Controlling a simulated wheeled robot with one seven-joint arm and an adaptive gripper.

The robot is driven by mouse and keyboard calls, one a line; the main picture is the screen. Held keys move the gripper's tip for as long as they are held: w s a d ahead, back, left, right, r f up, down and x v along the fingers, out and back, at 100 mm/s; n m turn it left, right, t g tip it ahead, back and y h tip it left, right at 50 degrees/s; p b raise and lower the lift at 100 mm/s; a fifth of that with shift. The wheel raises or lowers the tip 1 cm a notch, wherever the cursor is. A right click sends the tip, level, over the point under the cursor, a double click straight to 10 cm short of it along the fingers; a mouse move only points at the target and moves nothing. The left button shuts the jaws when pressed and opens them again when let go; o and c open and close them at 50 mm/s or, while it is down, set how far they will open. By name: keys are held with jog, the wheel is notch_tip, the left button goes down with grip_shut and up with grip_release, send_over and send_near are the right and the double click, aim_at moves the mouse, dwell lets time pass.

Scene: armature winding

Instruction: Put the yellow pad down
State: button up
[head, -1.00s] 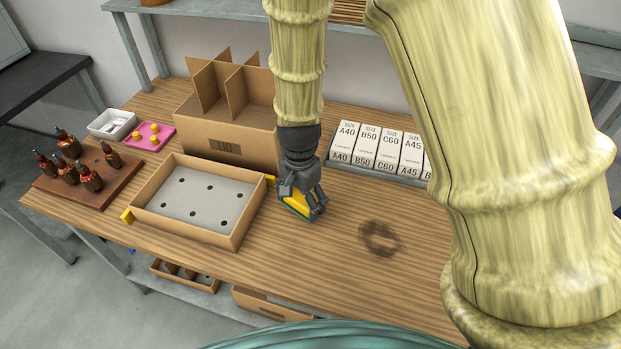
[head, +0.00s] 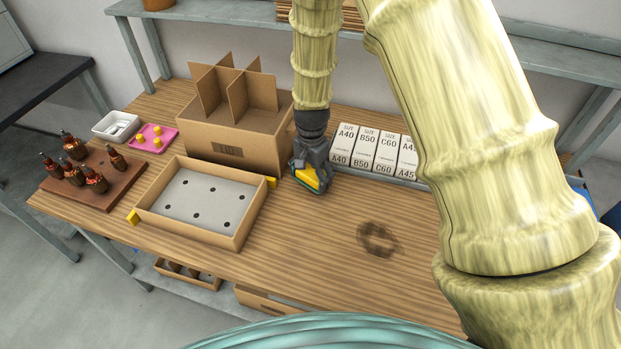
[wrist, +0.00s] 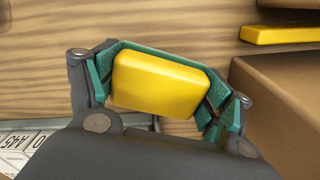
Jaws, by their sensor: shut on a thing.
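My gripper (head: 312,180) is shut on a yellow pad (wrist: 160,83). In the wrist view the pad sits between the two green-lined fingers. In the head view the pad (head: 307,179) shows as a small yellow patch at the fingertips, over the wooden table (head: 320,240), just right of the cardboard tray. I cannot tell whether the pad touches the table top.
A shallow cardboard tray (head: 238,240) with a grey, holed insert has yellow pieces at its left corner (head: 133,217) and right corner (head: 271,182). A divided box (head: 230,150) stands close behind it. White size boxes (head: 362,150) stand at the back right.

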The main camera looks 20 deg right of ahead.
aim_at(311, 173)
jog(key=shift+f, duration=0.95)
jog(key=shift+f, duration=0.15)
jog(key=o, duration=1)
jog(key=shift+o, duration=0.2)
jog(key=shift+r+b, duration=1.1)
jog(key=shift+r, duration=5.05)
